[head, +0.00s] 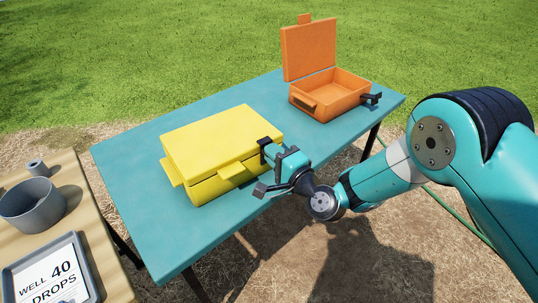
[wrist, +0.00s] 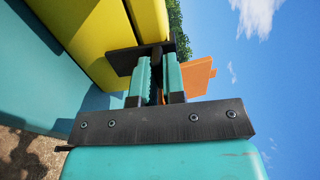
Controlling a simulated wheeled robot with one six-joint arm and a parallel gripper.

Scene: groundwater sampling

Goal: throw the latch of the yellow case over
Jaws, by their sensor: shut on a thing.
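The yellow case (head: 222,155) stands on the teal table with its lid down; it fills the upper left of the wrist view (wrist: 90,35). Its black latch (head: 264,143) is on the right-hand side of the case and also shows as a dark plate in the wrist view (wrist: 122,60). My gripper (head: 273,155) is at this side, and its teal fingers (wrist: 160,68) are shut on a dark part of the latch. The fingers partly hide the gripped part, so I cannot tell how far the latch is turned.
An orange case (head: 328,107) stands open at the back right of the teal table (head: 130,195), with its own black latch (head: 371,98). A wooden table at left holds a grey bowl (head: 32,207), a small grey cylinder (head: 37,168) and a sign (head: 50,277).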

